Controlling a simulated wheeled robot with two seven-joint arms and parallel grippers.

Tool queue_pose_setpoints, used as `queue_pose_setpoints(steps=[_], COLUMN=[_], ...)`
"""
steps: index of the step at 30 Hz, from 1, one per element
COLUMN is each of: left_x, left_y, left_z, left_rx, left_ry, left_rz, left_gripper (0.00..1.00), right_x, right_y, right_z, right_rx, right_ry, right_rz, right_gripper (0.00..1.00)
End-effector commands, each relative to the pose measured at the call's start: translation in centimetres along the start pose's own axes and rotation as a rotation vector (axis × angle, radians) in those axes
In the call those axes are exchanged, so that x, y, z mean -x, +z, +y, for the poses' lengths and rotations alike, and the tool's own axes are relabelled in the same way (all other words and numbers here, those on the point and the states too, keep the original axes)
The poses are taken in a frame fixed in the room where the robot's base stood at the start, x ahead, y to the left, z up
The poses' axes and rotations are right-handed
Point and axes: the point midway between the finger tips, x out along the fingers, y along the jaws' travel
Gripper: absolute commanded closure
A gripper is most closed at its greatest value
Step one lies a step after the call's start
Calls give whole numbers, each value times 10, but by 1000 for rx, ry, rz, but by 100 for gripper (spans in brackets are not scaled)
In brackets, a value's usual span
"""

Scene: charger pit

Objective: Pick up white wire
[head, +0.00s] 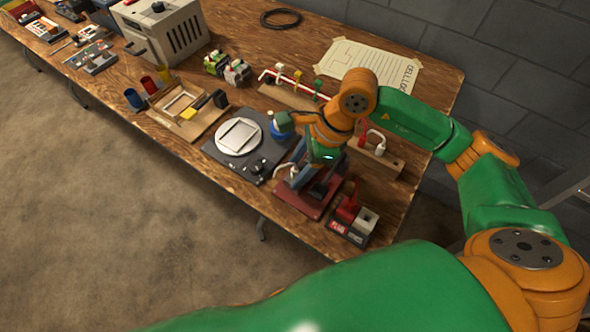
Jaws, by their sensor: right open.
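A white looped wire (377,138) stands beside a red one on a wooden block (374,158) at the right end of the bench. Another white curved piece (284,172) shows at the left edge of a dark red base (305,199); I cannot tell whether it is a wire too. My right gripper (301,176) is open and points down over the red base, close to the white curved piece and left of the wooden block. The arm partly hides the block and the base, and contact is not clear. My left gripper is not in view.
A dark device with a round white plate (239,136) stands left of the gripper. A red and grey box (352,220) sits at the bench's front edge. A wooden rack with coloured terminals (294,86) and a paper sheet (368,68) lie behind.

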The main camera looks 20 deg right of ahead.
Motion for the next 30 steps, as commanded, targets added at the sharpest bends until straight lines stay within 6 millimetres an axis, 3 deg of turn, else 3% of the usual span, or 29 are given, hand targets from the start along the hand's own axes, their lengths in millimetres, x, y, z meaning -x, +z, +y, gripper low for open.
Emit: queue_pose_setpoints(steps=[5,11,23,28,30], left_x=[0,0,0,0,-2], left_y=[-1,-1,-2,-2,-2], left_z=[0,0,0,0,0], left_rx=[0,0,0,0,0], left_ry=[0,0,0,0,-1], left_rz=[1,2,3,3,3], left_gripper=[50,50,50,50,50], right_x=[0,0,4,29,42], right_y=[0,0,2,12,17], right_z=[0,0,0,-1,11], right_rx=[0,0,0,3,8], right_ry=[-1,0,-1,-5,-5], right_rz=[0,0,-1,-2,-2], right_gripper=[47,100,100,100,100])
